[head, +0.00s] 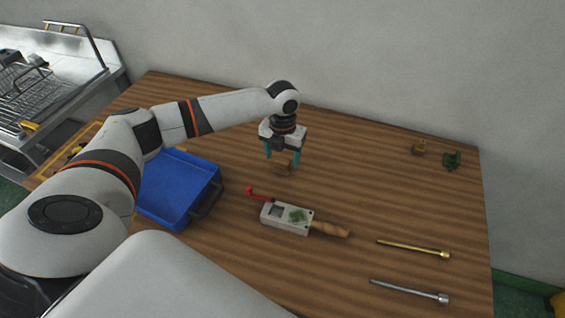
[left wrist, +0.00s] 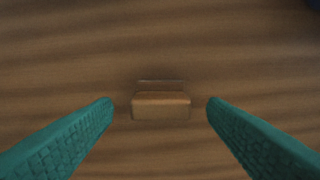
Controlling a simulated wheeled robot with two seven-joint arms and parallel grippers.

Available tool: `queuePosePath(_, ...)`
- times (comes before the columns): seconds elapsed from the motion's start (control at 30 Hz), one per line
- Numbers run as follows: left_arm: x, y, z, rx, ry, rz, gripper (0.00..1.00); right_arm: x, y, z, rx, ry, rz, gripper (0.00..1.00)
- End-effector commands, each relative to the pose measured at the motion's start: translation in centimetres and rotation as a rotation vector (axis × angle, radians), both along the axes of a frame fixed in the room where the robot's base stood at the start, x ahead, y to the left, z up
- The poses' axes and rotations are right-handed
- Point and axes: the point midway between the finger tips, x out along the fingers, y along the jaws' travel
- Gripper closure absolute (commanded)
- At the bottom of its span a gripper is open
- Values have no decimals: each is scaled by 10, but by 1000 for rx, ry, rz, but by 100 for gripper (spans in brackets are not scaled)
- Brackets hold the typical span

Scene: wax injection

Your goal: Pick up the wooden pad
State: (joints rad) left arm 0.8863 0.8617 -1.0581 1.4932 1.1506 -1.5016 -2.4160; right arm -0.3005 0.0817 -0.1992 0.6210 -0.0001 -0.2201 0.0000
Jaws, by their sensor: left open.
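The wooden pad (left wrist: 161,106) is a small light-brown block on the wood-grain table. In the left wrist view it lies in the middle, between my two teal fingers and apart from both. In the head view the pad (head: 281,170) shows small, just below the fingertips. My left gripper (head: 281,165) is open and empty, pointing down over the pad; its spread fingers also show in the left wrist view (left wrist: 160,103). I cannot tell the exact height of the fingertips above the table. My right gripper is not in view.
A blue tray (head: 217,176) stands left of the pad. A white device (head: 286,217) with a red part and wooden handle lies in front. A gold rod (head: 413,248) and a silver rod (head: 408,291) lie at right. Small brass (head: 419,147) and green (head: 452,160) pieces sit at the back right.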

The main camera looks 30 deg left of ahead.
Motion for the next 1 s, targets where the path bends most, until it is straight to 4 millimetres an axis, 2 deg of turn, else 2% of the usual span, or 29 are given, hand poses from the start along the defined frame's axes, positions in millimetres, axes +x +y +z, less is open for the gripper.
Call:
queuePosePath(0.2,0,0,-23,1,0,0,33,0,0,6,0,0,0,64)
queuePosePath(0.43,0,0,-24,0,-2,-1,33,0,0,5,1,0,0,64)
queuePosePath(0.73,0,0,-24,1,-2,0,80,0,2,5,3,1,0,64)
queuePosePath(1.0,0,1,-21,0,-2,0,80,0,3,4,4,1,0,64)
